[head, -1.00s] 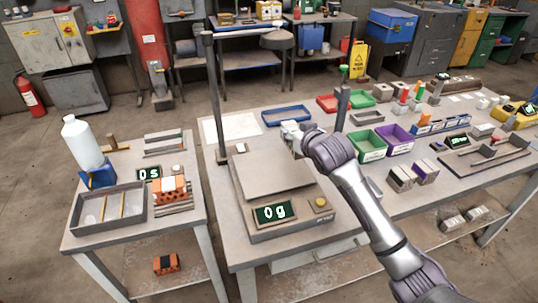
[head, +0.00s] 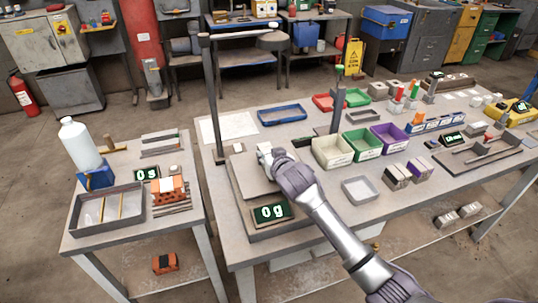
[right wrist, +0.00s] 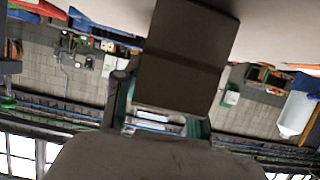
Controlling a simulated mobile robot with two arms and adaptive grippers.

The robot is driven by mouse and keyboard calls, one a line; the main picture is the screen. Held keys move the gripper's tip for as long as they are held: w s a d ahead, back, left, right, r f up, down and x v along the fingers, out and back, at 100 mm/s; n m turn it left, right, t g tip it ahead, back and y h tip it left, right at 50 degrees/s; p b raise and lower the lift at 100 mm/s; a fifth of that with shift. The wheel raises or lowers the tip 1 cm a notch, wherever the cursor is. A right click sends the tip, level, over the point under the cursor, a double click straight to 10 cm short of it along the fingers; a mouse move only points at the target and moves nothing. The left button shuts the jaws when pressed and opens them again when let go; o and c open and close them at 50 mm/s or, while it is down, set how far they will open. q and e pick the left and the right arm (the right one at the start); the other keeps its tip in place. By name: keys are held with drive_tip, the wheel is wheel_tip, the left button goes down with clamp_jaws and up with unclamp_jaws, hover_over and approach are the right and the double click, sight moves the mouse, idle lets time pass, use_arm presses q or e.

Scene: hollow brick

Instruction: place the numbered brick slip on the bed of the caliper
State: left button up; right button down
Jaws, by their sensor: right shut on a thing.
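My right gripper (head: 264,154) is over the plate of the scale in the head view, with the arm coming from the lower right. In the right wrist view the gripper (right wrist: 165,120) is shut on a flat grey-brown piece (right wrist: 185,55), which looks like the brick slip. No number shows on it. In the head view the gripper and wrist largely hide this piece. The caliper, with a long dark bed (head: 490,152) and a lit display (head: 452,138), lies at the right of the table, far from the gripper. My left gripper is out of view.
The scale's display (head: 271,212) reads 0 g. Cream (head: 332,151), green (head: 362,144) and purple (head: 389,136) bins stand between the scale and the caliper. A dark post (head: 338,105) rises behind them. A grey tray (head: 360,190) and several blocks (head: 405,175) lie nearer.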

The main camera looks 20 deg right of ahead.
drive_tip(key=shift+f, duration=0.1)
drive_tip(key=c, duration=0.7)
unclamp_jaws()
drive_tip(key=shift+o, duration=0.2)
